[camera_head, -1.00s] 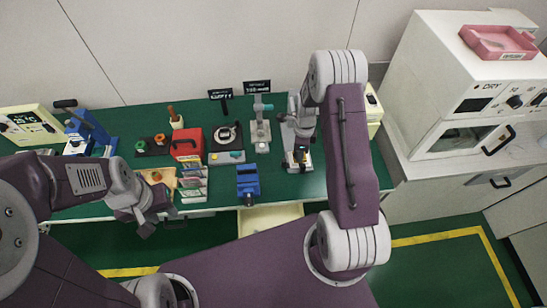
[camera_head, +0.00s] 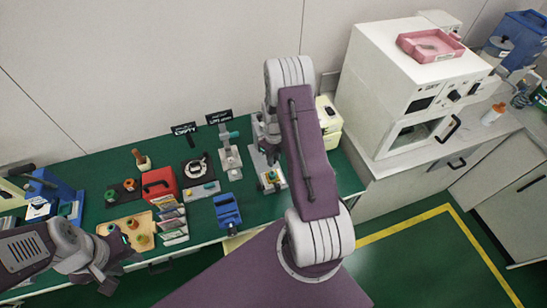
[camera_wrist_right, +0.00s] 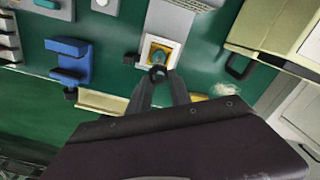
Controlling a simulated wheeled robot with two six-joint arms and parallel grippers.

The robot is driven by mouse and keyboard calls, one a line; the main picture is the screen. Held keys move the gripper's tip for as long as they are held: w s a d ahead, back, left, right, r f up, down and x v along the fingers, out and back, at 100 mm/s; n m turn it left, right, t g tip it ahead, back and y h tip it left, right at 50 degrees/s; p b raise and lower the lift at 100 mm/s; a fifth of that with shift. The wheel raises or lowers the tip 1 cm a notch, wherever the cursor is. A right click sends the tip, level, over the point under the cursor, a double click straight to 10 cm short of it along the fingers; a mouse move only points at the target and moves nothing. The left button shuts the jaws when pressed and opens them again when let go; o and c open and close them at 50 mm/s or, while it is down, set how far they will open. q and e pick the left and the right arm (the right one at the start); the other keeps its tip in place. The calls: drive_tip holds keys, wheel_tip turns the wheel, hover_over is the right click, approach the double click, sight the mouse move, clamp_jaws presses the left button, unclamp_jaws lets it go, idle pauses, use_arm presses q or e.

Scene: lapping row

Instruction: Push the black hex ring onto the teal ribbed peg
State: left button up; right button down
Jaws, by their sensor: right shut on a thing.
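The teal ribbed peg (camera_wrist_right: 157,57) stands in a pale, yellow-edged square fixture in the right wrist view. The same fixture is small in the head view (camera_head: 270,180). My right gripper (camera_wrist_right: 158,76) is shut on the black hex ring (camera_wrist_right: 158,71), a small dark ring at the fingertips. The ring shows just in front of the peg in that view; I cannot tell whether they touch. My left gripper (camera_head: 108,284) hangs at the lower left, off the bench's front edge, with its fingers apart and nothing seen between them.
A blue vise (camera_head: 228,212) stands left of the fixture, and also shows in the right wrist view (camera_wrist_right: 72,62). A red box (camera_head: 160,187), card rack (camera_head: 172,222) and wooden tray (camera_head: 120,222) lie further left. A cream box (camera_head: 328,120) stands at the right.

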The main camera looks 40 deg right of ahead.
drive_tip(key=b, duration=0.3)
hover_over(274, 174)
drive_tip(key=shift+f, duration=2.3)
drive_tip(key=shift+f+b, duration=1.55)
drive_tip(key=shift+f, duration=0.6)
drive_tip(key=c, duration=1.1)
unclamp_jaws()
wheel_tip(274, 174, up, 9)
drive_tip(key=b, duration=0.1)
drive_tip(key=shift+a, duration=0.1)
